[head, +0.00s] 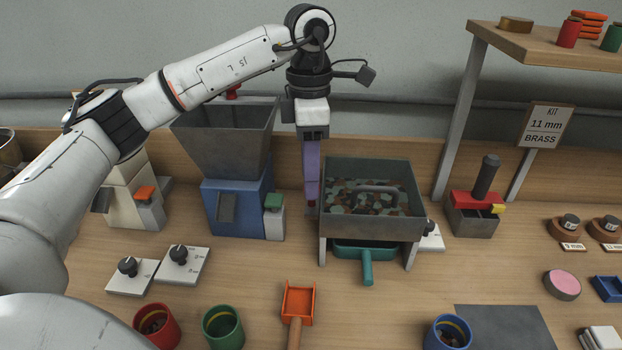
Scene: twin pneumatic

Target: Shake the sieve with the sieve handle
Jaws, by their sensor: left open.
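The sieve (370,228) is a grey open box on legs, with many green, brown and dark pieces lying inside it. A dark bar (378,188) shows across the pieces. A green tray (345,250) with a green handle (367,268) sits under the box. My left gripper (312,207) points straight down at the left wall of the sieve, its purple fingers open. A small dark reddish part shows at its fingertips; I cannot tell whether this is the sieve handle or whether the fingers touch it. My right gripper is not in view.
A blue machine with a grey hopper (222,150) stands left of the gripper. A red and grey press (474,212) stands right of the sieve. An orange scoop (298,303) and red, green and blue cups lie in front. A shelf (550,42) overhangs the right.

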